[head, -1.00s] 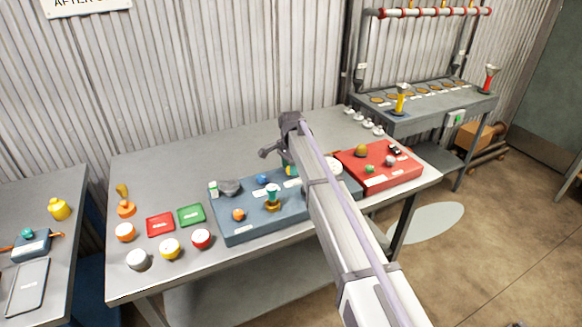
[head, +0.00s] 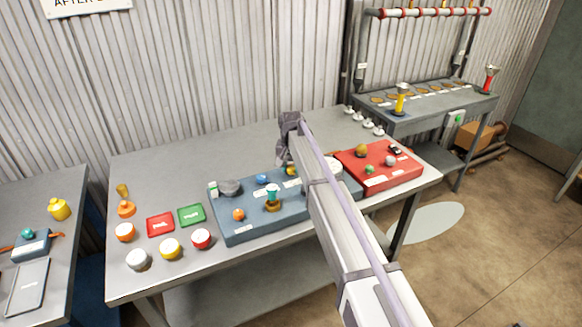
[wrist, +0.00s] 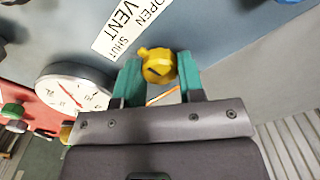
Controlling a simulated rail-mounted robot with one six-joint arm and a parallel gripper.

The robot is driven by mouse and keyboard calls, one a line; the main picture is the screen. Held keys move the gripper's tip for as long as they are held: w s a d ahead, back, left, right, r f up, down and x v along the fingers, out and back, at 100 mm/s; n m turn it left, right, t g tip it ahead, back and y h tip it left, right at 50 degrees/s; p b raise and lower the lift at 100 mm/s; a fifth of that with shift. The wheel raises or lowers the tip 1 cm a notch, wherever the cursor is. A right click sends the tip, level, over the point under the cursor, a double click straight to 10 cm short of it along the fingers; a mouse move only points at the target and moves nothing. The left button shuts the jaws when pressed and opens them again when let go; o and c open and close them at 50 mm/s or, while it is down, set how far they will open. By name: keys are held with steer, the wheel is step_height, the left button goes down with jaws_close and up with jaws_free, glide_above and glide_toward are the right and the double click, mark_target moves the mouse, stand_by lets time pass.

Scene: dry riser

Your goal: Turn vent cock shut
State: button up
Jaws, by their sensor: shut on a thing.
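The vent cock is a small yellow knob (wrist: 158,66) with a short lug and a dark mark on its face, in the wrist view. My gripper (wrist: 160,75) has its two teal fingers shut on it, one on each side. A white label (wrist: 128,25) reading OPEN, VENT and SHUT lies beside the knob on the blue-grey panel (wrist: 215,30). In the head view a bit of yellow (head: 291,170) shows beside my arm at the panel (head: 240,228); the fingers are mostly hidden there.
A round white gauge (wrist: 75,90) stands close to my fingers. A red box (head: 375,178) with small knobs sits to the right. Several other knobs, including a teal-topped one (head: 272,192), are on the panel's left half. The table's back left (head: 190,160) is clear.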

mark_target(291, 168)
steer(key=n, duration=0.4)
steer(key=shift+n, duration=0.3)
steer(key=n, duration=0.4)
stand_by(0.3)
steer(key=o, duration=0.9)
steer(key=shift+r, duration=0.1)
step_height(291, 168, up, 11)
steer(key=p, duration=1.1)
